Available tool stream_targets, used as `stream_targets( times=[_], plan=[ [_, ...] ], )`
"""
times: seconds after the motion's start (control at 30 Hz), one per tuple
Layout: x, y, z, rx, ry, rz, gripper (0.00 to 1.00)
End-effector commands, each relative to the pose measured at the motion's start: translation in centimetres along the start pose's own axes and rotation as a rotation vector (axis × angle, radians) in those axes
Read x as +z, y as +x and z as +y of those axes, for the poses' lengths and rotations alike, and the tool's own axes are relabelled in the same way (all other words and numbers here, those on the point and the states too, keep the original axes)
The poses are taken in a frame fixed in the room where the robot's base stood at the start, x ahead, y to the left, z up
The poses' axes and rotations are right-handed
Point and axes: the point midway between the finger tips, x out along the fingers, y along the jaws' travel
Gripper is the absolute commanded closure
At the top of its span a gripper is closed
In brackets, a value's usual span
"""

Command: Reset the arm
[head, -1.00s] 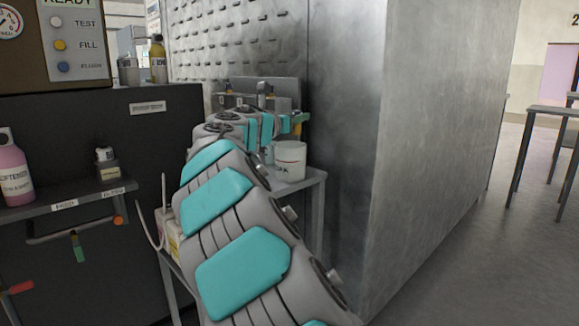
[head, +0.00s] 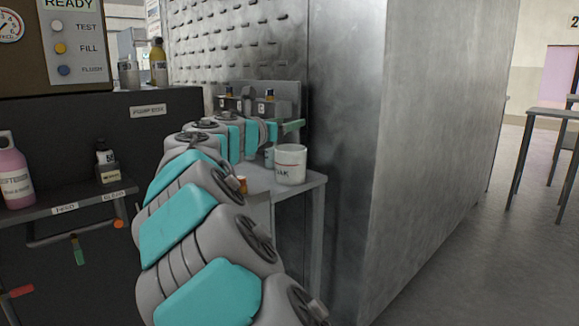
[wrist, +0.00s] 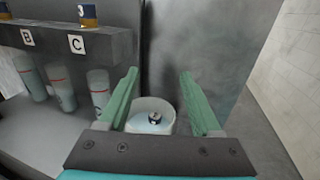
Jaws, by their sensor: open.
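My arm (head: 190,215) is bent and reaches across to the small metal stand beside the large steel cabinet. My gripper (wrist: 159,76) is open, with its two green fingers apart and nothing between the tips. In the head view one green finger (head: 292,126) shows above a white tub (head: 291,165) with a partly readable label ending in "AK". In the wrist view the tub (wrist: 137,107) lies beyond and below the fingers. A small dark-capped item (wrist: 155,118) sits inside it.
A grey rack (wrist: 100,40) marked B and C stands by the tub, with pale cylinders (wrist: 98,88) under it. The steel cabinet (head: 440,130) rises close on the right. A dark unit with a shelf (head: 75,203) of bottles stands left. Open floor (head: 490,260) lies far right.

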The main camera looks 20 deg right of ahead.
Motion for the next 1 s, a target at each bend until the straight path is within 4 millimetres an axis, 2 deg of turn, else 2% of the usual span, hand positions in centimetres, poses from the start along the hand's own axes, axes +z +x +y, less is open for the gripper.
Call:
stream_targets(
  times=[0.1,0.23,0.63,0.73,0.77,0.87,0.97,1.0],
  plan=[
    [0.0,-1.6,0.0,0.0,-0.002,0.001,0.34],
    [-0.1,-2.5,0.0,-0.001,-0.002,0.001,0.34],
    [-0.1,-2.7,0.0,-0.001,-0.001,0.001,0.34],
    [-0.2,-2.6,-0.6,-0.01,0.025,0.015,0.34],
    [-0.4,-2.5,-1.2,-0.018,0.048,0.027,0.34],
    [-1.6,-2.3,-4.5,-0.074,0.188,0.1,0.34],
    [-4.7,-2.7,-9.2,-0.173,0.429,0.226,0.34],
    [-6.5,-3.2,-11.3,-0.228,0.541,0.286,0.34]
  ],
)
